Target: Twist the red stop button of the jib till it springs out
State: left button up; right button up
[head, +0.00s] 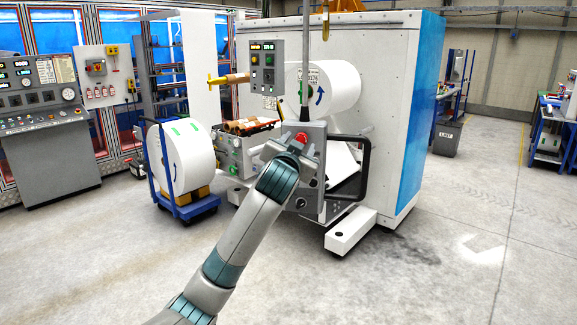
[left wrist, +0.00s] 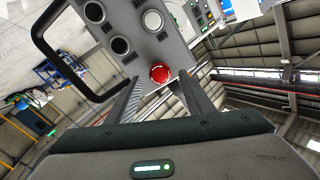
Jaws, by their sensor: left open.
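The red stop button (left wrist: 160,74) sits on the grey control box of the jib (left wrist: 141,45) in the left wrist view. In the head view the button (head: 301,138) shows as a small red spot just beyond my left gripper (head: 294,146). In the left wrist view my left gripper (left wrist: 164,95) has its two fingers apart, one on each side of the button. The button lies at about the level of the fingertips; I cannot tell whether they touch it. The gripper is empty. My right gripper is not in view.
A black handle loop (head: 366,170) stands out at the side of the control box. A white machine (head: 377,75) with a paper roll is behind it. A blue cart with a white roll (head: 181,158) stands to the left. The floor at right (head: 470,230) is clear.

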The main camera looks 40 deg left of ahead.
pick_arm(q)
jog(key=b+v, duration=0.4)
jog(key=v, duration=0.9)
jog(key=shift+s, duration=0.4)
